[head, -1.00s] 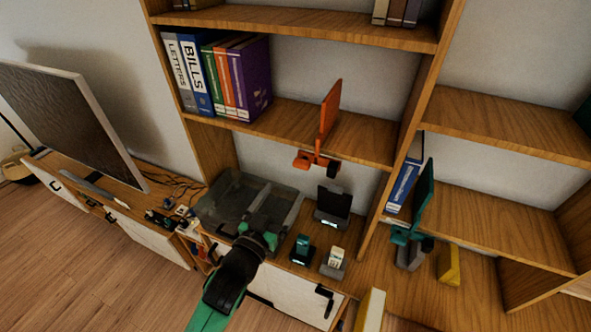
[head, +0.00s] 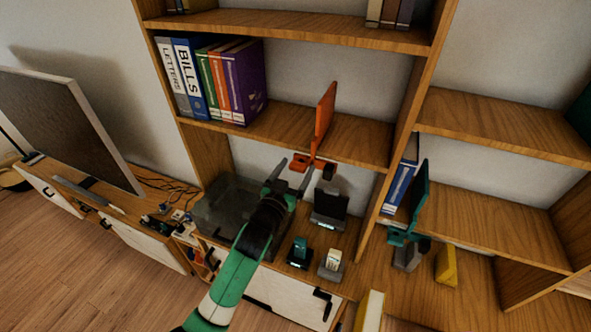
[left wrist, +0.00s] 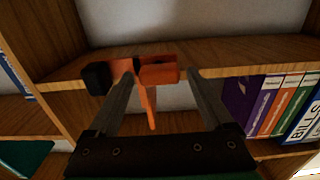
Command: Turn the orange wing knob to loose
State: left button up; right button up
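An orange clamp with an upright orange plate (head: 326,112) is fixed at the front edge of the middle shelf. Its orange wing knob (head: 298,162) sticks out on the left below that edge, and a black knob (head: 329,171) sits on the right. My left gripper (head: 291,176) is open just below the orange knob. In the left wrist view the orange wing knob (left wrist: 160,73) appears between the open fingertips, with no clear contact; the black knob (left wrist: 98,77) lies outside the left finger. My right gripper is not in view.
A similar teal clamp (head: 424,195) stands to the right. Below are a dark tray (head: 222,205), a black stand (head: 330,208) and small devices on the lower surface. Binders (head: 215,80) fill the shelf's left part. The shelf edge (head: 365,150) is close to my gripper.

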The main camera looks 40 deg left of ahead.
pick_arm(q)
jog(key=c, duration=1.2)
jog(key=shift+m, duration=0.5)
jog(key=m+p, duration=0.1)
jog(key=m, duration=0.2)
jog(key=shift+d+r+m+p, duration=0.1)
jog(key=shift+m+p, duration=0.2)
jog(key=shift+p, duration=0.1)
jog(key=m+p, duration=0.1)
jog(key=m, duration=0.3)
jog(key=shift+d+m+p, duration=0.1)
jog(key=shift+m+p, duration=0.2)
jog(key=shift+p, duration=0.1)
jog(key=m+p, duration=0.1)
jog(key=m, duration=0.3)
jog(key=shift+w+m+p, duration=0.1)
jog(key=shift+m+p, duration=0.2)
jog(key=shift+p, duration=0.1)
jog(key=m, duration=0.2)
jog(key=m+p, duration=0.1)
jog(key=m, duration=0.1)
jog(key=shift+f, duration=0.3)
jog(key=shift+m, duration=0.3)
